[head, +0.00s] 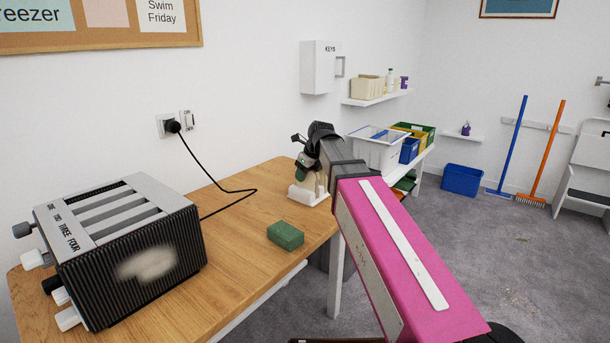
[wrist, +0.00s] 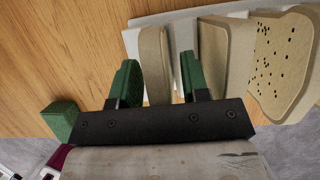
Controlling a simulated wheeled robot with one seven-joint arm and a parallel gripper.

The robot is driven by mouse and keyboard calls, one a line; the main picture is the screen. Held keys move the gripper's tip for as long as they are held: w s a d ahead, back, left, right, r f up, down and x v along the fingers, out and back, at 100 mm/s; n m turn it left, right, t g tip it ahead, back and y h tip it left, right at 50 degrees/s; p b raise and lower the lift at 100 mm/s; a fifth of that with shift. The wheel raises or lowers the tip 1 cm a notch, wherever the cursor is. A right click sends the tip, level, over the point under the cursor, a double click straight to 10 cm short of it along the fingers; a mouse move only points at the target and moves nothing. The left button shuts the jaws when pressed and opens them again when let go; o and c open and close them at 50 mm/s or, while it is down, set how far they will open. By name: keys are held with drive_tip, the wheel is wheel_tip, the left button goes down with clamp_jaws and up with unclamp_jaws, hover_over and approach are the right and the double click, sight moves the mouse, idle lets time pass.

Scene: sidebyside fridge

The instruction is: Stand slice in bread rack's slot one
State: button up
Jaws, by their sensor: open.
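The white bread rack (head: 304,197) stands near the far end of the wooden table, and its white base also shows in the wrist view (wrist: 185,15). Tan bread slices (head: 319,183) stand upright in it. In the wrist view one slice (wrist: 155,60) is seen edge-on between the green fingers of my gripper (wrist: 160,82). The fingers are open, with the slice nearer the left finger; I cannot tell whether they touch. Two other slices, a plain one (wrist: 225,50) and one with dark specks (wrist: 283,62), are to the right. Slot numbers are not visible.
A black-and-grey toaster (head: 120,240) fills the near left of the table, its cord (head: 235,190) running to the wall socket. A green block (head: 285,236) lies near the front edge. White, blue and yellow bins (head: 378,150) stand beyond the table.

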drive_tip(key=v, duration=1.1)
drive_tip(key=shift+r, duration=0.35)
drive_tip(key=shift+s+d+r, duration=0.1)
drive_tip(key=shift+r, duration=0.1)
